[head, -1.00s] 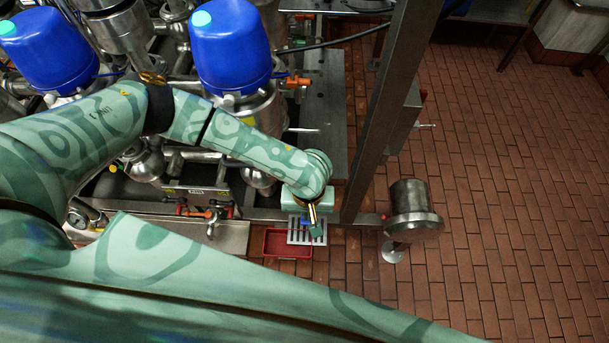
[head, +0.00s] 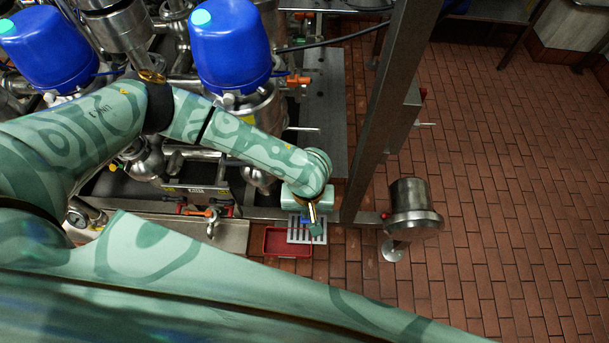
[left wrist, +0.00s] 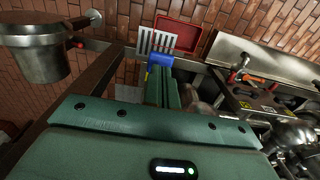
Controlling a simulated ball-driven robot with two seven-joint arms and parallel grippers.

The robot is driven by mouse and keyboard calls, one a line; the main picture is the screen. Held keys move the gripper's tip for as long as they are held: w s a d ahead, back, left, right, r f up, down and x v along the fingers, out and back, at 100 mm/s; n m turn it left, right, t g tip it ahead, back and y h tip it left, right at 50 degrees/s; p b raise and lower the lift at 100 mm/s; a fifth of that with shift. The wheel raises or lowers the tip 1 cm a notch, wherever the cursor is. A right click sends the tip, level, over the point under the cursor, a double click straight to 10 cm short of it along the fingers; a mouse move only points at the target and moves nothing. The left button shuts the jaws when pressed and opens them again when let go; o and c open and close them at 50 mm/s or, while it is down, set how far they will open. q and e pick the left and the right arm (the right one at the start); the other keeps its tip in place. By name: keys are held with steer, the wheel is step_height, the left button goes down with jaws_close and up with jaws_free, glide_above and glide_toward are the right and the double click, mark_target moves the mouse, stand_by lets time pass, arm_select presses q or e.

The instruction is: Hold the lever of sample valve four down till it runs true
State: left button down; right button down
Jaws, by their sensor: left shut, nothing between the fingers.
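My left gripper (head: 317,229) is in the lower middle of the head view, at the front edge of the steel frame. Its green fingers are shut with nothing between them and also show in the left wrist view (left wrist: 162,88). A small blue part (head: 306,220) shows right beside the fingers. In the left wrist view it is a blue piece (left wrist: 161,59) just past the fingertips. It may be the lever of a sample valve; I cannot read a number, and cannot tell whether the fingers touch it. The valve body is hidden by my gripper. My right gripper is not in view.
A slotted metal grate (head: 299,238) and a red tray (head: 274,243) lie below the gripper. A steel post (head: 383,110) and a metal pot-like fitting (head: 413,208) stand to the right. An orange-handled valve (head: 200,212) is to the left. Brick floor at right is clear.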

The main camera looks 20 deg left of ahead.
arm_select(q)
steer(key=shift+f, duration=0.1)
steer(key=shift+f+b, duration=0.6)
steer(key=shift+f, duration=1.05)
steer(key=shift+r, duration=0.1)
stand_by(1.7)
step_height(320, 180, up, 6)
steer(key=p, duration=0.7)
steer(key=shift+f, duration=0.4)
